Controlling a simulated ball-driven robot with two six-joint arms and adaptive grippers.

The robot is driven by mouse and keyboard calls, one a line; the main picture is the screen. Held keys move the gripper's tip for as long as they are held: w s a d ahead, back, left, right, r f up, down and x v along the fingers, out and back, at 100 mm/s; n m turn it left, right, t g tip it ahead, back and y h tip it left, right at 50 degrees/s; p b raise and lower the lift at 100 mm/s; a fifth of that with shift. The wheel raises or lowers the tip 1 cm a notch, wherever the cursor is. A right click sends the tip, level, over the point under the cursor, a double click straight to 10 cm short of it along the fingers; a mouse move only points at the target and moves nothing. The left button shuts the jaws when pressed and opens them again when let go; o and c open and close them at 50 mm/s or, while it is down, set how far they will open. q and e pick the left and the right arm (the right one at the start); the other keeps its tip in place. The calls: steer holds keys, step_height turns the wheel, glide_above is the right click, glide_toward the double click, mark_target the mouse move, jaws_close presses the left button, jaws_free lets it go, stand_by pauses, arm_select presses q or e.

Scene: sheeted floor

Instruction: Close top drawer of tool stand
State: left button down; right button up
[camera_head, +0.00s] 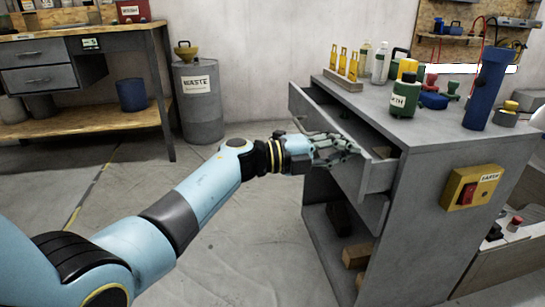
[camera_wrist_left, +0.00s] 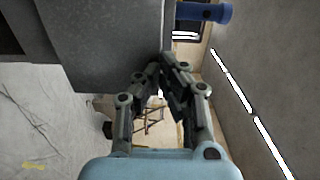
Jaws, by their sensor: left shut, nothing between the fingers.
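The grey tool stand (camera_head: 443,142) stands at the right in the head view. Its top drawer (camera_head: 376,178) is pulled out toward the left, and part of its inside shows. My left gripper (camera_head: 352,150) is shut and empty, at the drawer's front; I cannot tell whether it touches. In the left wrist view the left gripper's fingers (camera_wrist_left: 168,68) are together, beside a grey panel (camera_wrist_left: 105,45) at the upper left. My right gripper is not in view.
Bottles, a green canister (camera_head: 404,97) and a blue cylinder (camera_head: 486,88) stand on the stand's top. Wooden blocks (camera_head: 356,256) lie on its lower shelf. A waste drum (camera_head: 198,105) and a workbench (camera_head: 75,120) stand at the back left. The floor between is clear.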

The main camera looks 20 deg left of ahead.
arm_select(q)
steer(key=b+x, duration=0.1)
steer(key=x, duration=0.5)
steer(key=shift+w+d, duration=0.45)
steer(key=shift+d, duration=0.1)
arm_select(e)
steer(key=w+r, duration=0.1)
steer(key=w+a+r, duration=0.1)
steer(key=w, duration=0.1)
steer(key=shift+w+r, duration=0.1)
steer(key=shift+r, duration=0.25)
arm_select(q)
steer(key=shift+w+d+r, duration=0.1)
steer(key=shift+r, duration=0.1)
